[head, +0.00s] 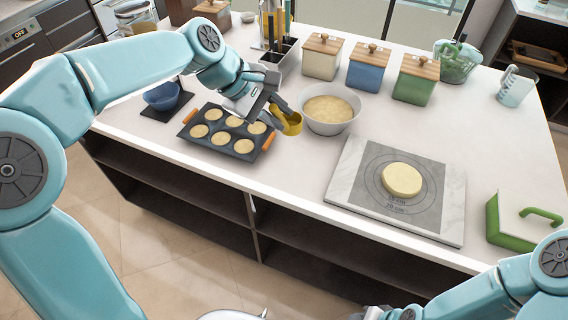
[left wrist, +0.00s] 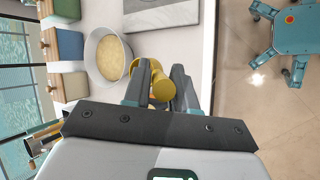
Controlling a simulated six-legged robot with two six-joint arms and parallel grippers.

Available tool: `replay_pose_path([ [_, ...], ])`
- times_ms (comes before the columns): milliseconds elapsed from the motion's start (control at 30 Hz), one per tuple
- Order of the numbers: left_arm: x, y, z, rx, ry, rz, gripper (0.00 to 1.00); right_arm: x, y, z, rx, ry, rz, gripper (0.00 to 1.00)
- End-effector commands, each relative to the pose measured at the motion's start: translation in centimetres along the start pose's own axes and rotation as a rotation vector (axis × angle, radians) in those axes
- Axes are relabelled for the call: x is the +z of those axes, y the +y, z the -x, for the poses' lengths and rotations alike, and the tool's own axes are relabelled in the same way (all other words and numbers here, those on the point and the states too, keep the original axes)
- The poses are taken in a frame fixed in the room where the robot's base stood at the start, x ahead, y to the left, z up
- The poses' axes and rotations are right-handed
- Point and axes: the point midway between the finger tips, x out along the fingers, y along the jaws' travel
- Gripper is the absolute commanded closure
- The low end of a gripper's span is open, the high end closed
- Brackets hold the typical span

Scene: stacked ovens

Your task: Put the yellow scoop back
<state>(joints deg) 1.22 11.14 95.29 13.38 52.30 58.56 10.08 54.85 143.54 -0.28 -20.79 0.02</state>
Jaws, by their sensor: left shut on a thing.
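The yellow scoop (head: 286,121) hangs in the air above the worktop, between the muffin tray and the bowl of batter. My left gripper (head: 272,107) is shut on it. In the left wrist view the scoop (left wrist: 160,86) sits between the two fingers of the left gripper (left wrist: 158,88), with its round cup facing away from the wrist. A grey utensil holder (head: 282,62) with slots and several upright tools stands farther back on the counter. My right arm enters at the bottom right, and its fingertips are outside the picture.
The muffin tray (head: 216,143) holds several batter rounds. A white bowl of batter (head: 329,112) stands right of the scoop. Three lidded canisters (head: 367,75) stand behind it. A blue bowl (head: 162,96) is at left. A marble board (head: 345,183) with dough lies front right.

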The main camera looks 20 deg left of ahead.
Motion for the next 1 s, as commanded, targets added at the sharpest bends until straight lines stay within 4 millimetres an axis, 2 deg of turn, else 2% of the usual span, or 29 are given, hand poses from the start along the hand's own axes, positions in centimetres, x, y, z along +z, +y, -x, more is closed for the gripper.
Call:
replay_pose_path([
  [33, -0.5, -1.1, -1.4, -0.006, -0.002, 0.005, 1.0, 0.0, 0.1, -0.1, 0.0, 0.0, 0.0, 0.57],
  [200, -2.1, -3.7, -5.3, -0.005, -0.001, 0.006, 1.0, 0.0, 0.1, -0.3, 0.0, 0.001, 0.0, 0.57],
  [400, -3.5, -5.8, -8.7, -0.003, 0.0, 0.003, 1.0, 0.0, 0.2, -0.5, 0.0, 0.001, 0.0, 0.57],
  [567, -4.0, -6.5, -10.0, -0.001, 0.0, 0.002, 1.0, 0.0, 0.2, -0.6, 0.0, 0.0, 0.0, 0.57],
  [800, -5.2, -8.1, -12.9, -0.002, 0.0, 0.001, 1.0, -0.1, 0.3, -1.0, 0.0, 0.001, 0.0, 0.57],
  [1000, -5.3, -8.2, -13.0, 0.0, 0.001, 0.0, 1.0, 0.0, 0.3, -0.9, 0.0, 0.001, 0.0, 0.57],
])
